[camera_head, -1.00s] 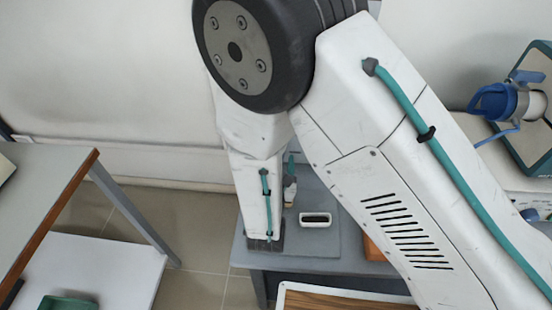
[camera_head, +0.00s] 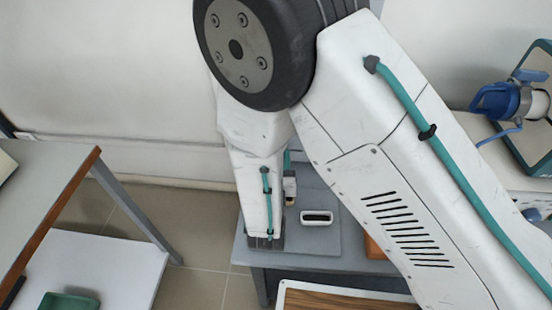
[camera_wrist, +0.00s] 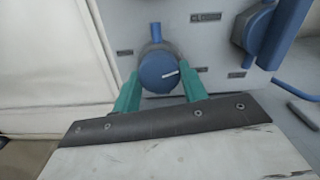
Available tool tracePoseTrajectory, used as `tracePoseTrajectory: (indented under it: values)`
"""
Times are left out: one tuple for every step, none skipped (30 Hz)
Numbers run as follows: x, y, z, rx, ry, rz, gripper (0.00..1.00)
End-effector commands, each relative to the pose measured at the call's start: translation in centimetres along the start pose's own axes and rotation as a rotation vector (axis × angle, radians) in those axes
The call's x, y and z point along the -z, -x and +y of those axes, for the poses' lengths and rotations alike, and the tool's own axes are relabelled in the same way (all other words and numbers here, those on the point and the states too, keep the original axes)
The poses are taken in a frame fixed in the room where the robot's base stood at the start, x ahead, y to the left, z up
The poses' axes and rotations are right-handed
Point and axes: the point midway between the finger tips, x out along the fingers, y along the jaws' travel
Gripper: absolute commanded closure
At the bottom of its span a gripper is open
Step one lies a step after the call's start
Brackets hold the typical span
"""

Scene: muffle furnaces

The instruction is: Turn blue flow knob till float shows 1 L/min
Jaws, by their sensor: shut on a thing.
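The blue flow knob (camera_wrist: 160,72) with a white pointer mark sits on a grey panel (camera_wrist: 210,55) in the wrist view. The mark points right and slightly up. My gripper (camera_wrist: 161,86) is shut on the knob, one teal finger on its left side and one on its right. No float or scale reading can be made out in either current view. In the head view my own arm hides the gripper and the knob.
A larger blue handle (camera_wrist: 274,38) stands to the right on the same panel. In the head view a grey bench (camera_head: 310,259) lies beyond my arm, and a brown-edged table (camera_head: 62,190) stands at left.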

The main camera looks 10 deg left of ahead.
Motion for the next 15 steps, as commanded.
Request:
tracePoseTrajectory:
  values:
    - [0.08, 0.10, 0.01, -0.003, 0.032, 0.002, 0.80]
    - [0.08, 0.10, 0.00, -0.003, 0.051, 0.002, 0.80]
    - [0.08, 0.10, -0.01, -0.003, 0.074, 0.002, 0.80]
    - [0.09, 0.11, -0.02, -0.003, 0.091, 0.002, 0.80]
    - [0.09, 0.11, -0.03, -0.003, 0.106, 0.002, 0.80]
    - [0.09, 0.11, -0.04, -0.003, 0.126, 0.002, 0.80]
    - [0.09, 0.11, -0.04, -0.003, 0.139, 0.002, 0.80]
    - [0.09, 0.12, -0.05, -0.003, 0.152, 0.002, 0.80]
    - [0.10, 0.12, -0.06, -0.003, 0.165, 0.002, 0.80]
    - [0.10, 0.12, -0.06, -0.003, 0.175, 0.002, 0.80]
    - [0.10, 0.12, -0.07, -0.003, 0.184, 0.002, 0.80]
    - [0.10, 0.13, -0.07, -0.003, 0.192, 0.002, 0.80]
    - [0.11, 0.13, -0.08, -0.003, 0.198, 0.002, 0.80]
    - [0.11, 0.13, -0.08, -0.003, 0.204, 0.002, 0.80]
    - [0.11, 0.13, -0.08, -0.003, 0.209, 0.002, 0.80]
